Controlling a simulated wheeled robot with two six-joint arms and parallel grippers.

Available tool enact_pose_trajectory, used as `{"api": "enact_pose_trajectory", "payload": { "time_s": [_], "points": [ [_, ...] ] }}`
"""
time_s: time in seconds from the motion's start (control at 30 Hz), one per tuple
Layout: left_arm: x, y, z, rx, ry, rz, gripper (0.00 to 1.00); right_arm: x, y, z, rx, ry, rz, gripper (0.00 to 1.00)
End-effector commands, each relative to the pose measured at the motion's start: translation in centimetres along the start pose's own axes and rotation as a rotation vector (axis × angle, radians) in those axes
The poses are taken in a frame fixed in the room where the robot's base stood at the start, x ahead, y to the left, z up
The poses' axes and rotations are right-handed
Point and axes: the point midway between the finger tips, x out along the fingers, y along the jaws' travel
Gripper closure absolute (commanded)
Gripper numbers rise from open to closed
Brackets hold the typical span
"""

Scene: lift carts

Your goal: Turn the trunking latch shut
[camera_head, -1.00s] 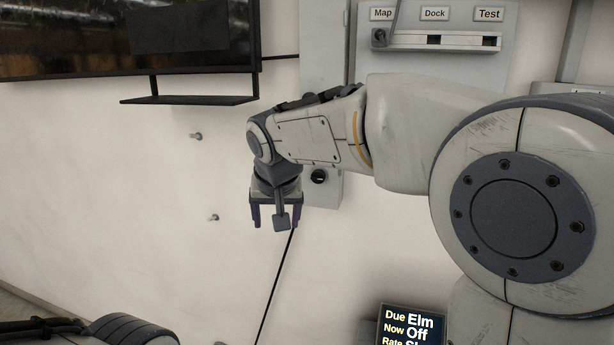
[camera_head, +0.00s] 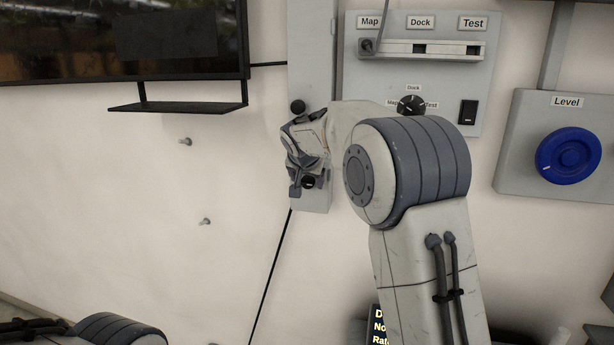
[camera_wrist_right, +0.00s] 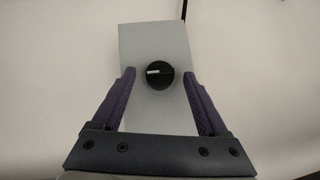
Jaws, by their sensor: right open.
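The grey trunking (camera_head: 311,45) runs down the wall in the head view. Two black round knobs sit on it, an upper one (camera_head: 298,107) and a lower one (camera_head: 308,182) partly behind my right gripper (camera_head: 299,180). In the right wrist view, a black knob (camera_wrist_right: 160,75) with a white bar mark lies on the pale trunking (camera_wrist_right: 140,45). The mark lies nearly level in that picture. My right gripper (camera_wrist_right: 159,78) is open, its purple fingers on either side of the knob. I cannot tell whether they touch it. My left gripper is out of view.
A panel (camera_head: 480,80) with a slider, selector dial (camera_head: 411,104) and black switch (camera_head: 468,112) is right of the trunking. A blue Level dial (camera_head: 568,156) is farther right. A small shelf (camera_head: 180,106), wall pegs (camera_head: 185,141) and a cable (camera_head: 270,275) are at left.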

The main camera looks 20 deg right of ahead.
Motion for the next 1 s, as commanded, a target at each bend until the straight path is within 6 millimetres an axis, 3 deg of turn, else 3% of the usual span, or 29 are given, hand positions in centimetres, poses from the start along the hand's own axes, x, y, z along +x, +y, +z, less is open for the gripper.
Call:
{"api": "enact_pose_trajectory", "payload": {
  "time_s": [0.37, 0.47, 0.57, 0.6, 1.0],
  "points": [
    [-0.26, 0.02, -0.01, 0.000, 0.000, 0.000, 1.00, 0.84, 0.00, 0.01, 0.000, 0.001, -0.001, 0.23],
    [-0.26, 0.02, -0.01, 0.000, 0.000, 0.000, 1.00, 0.83, 0.00, 0.01, 0.000, 0.001, -0.001, 0.54],
    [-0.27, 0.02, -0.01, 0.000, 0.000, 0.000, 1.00, 0.81, -0.01, 0.01, 0.000, 0.001, -0.001, 0.92],
    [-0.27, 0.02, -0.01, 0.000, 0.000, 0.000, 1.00, 0.81, -0.01, 0.01, 0.000, 0.001, -0.001, 1.00],
    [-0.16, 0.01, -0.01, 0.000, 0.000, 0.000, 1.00, 0.82, -0.21, 0.00, -0.051, 0.002, 0.050, 1.00]
  ]
}}
